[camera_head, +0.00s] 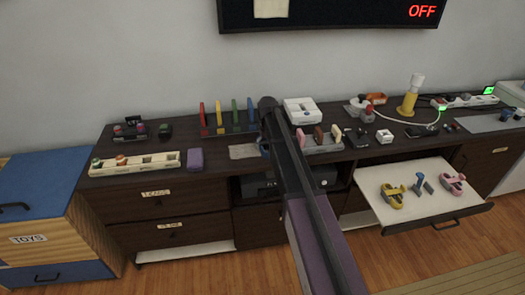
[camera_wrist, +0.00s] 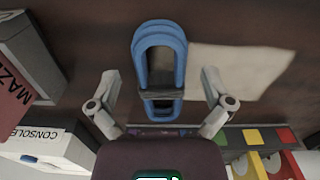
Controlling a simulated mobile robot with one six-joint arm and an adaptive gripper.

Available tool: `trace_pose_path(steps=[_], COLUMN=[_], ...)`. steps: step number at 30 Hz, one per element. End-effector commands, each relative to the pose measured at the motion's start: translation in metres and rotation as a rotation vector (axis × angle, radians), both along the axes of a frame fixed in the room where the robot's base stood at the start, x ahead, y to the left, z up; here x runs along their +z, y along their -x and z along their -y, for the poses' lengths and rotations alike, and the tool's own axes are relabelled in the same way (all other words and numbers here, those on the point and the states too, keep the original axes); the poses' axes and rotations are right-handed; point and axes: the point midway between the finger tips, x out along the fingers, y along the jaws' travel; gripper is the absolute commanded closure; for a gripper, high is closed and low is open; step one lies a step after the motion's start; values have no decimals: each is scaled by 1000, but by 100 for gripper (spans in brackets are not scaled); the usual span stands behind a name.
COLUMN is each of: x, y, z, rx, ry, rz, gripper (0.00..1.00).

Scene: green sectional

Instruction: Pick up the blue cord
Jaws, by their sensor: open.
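The blue cord (camera_wrist: 160,42) is a bundle of loops, pinched at its middle by a dark band. It lies on the dark brown cabinet top, next to a pale sheet. My gripper (camera_wrist: 159,76) is open in the wrist view, with one finger on each side of the cord's lower part and no clear contact. In the head view my arm covers most of this spot, and only a small blue bit of the cord (camera_head: 264,148) shows beside the arm. My fingertips cannot be made out there.
The pale sheet (camera_head: 243,151) lies left of my arm. A rack with coloured dividers (camera_head: 228,129) stands behind it. A white box (camera_head: 302,111) and a grey holder (camera_head: 321,146) stand to the right. An open drawer (camera_head: 425,206) holds several tools.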

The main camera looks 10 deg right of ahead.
Motion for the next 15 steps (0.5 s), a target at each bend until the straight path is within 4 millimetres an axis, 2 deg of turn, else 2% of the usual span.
trace_pose_path(steps=[1, 6, 15], x=[-8, -15, -16], y=[0, 0, 0], z=[0, 0, 0], rx=[0, 0, 0], ry=[0, 0, 0], rz=[0, 0, 0], gripper=[0, 0, 0])
